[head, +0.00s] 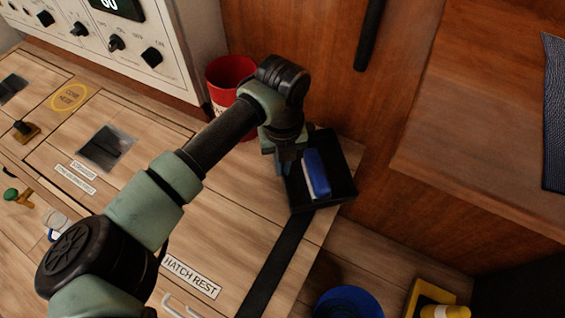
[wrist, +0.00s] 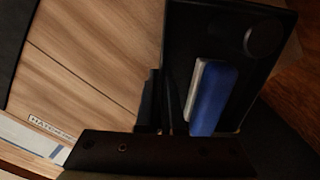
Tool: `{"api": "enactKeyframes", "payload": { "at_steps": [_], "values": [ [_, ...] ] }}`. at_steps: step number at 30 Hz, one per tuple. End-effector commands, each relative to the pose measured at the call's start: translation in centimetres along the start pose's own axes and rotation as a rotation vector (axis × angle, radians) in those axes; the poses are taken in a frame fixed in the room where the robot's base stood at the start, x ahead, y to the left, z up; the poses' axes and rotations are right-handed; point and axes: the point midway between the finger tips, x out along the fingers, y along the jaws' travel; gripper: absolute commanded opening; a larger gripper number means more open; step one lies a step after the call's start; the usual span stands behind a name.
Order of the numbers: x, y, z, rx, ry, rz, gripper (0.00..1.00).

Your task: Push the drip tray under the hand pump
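A black square tray, which I take for the drip tray (head: 343,160), lies at the right end of the wooden counter, against the wood panel. A blue and white block (head: 316,173) rests in it. My gripper (head: 286,168) points down at the tray's left edge. In the wrist view, the tray (wrist: 203,30) shows a round dark disc in its far right corner, and the block (wrist: 213,97) lies near its close end. My gripper's fingers (wrist: 162,100) are together beside the tray's left edge; contact is unclear. I cannot make out a hand pump.
A red bucket (head: 228,74) stands behind my arm by the panel. A blue bucket (head: 348,302) and a yellow item (head: 440,300) are lower right.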

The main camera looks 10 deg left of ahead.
Motion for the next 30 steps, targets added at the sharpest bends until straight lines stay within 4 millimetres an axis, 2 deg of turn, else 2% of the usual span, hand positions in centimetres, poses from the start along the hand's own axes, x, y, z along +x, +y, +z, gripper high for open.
{"api": "enactKeyframes", "payload": {
  "at_steps": [20, 30],
  "values": [
    [0.0, 0.0, 0.0, 0.000, 0.000, 0.000, 0.00],
    [-0.1, 0.2, 1.0, 0.001, 0.000, 0.001, 0.00]
  ]
}}
